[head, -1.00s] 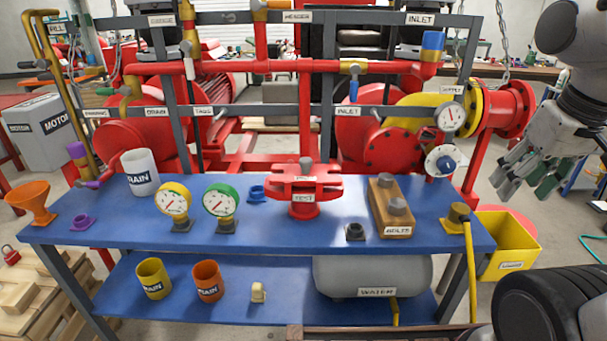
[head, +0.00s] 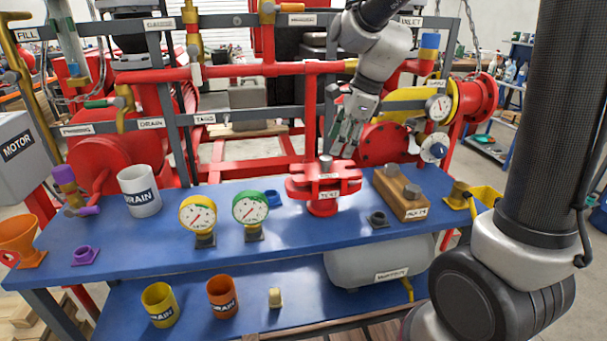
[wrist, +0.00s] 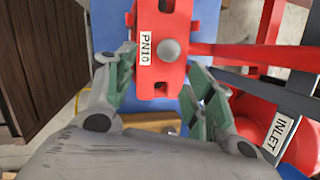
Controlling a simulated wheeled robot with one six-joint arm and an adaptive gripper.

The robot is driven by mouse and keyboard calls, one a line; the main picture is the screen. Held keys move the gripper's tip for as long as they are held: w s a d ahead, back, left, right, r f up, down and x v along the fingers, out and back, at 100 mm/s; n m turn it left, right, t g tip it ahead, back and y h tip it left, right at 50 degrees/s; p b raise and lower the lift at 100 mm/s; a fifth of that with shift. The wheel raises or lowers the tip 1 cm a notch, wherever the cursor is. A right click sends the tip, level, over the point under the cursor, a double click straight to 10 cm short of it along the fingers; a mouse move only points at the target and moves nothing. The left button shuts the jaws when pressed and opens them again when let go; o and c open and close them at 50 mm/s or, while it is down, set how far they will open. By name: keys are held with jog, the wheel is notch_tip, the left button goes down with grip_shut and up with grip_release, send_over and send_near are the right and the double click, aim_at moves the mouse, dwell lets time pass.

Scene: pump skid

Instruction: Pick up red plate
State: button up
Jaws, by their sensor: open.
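The red plate (head: 343,178) sits on top of a red flanged stand labelled TEST (head: 322,207) on the blue bench. A grey knob (head: 325,164) stands up from its middle. In the wrist view the plate (wrist: 158,78) carries a PN10 label. My gripper (head: 342,150) is just above the plate in the head view, pointing down. In the wrist view its green-grey fingers (wrist: 163,66) are spread, one towards each side of the plate, with nothing held. I cannot tell whether the fingertips touch the plate.
Red pipework and a grey frame with an INLET label (wrist: 282,132) stand close behind the plate.

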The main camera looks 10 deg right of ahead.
aim_at(326, 158)
jog(key=w+a+f+m, duration=0.1)
jog(key=f+m, duration=0.1)
jog(key=w+a+f+m, duration=0.1)
jog(key=f+m, duration=0.1)
jog(key=w+a+f+m+t, duration=0.1)
jog(key=f+m, duration=0.1)
jog(key=shift+f+m, duration=0.25)
jog(key=shift+m, duration=0.15)
jog(key=shift+c, duration=0.4)
grip_shut()
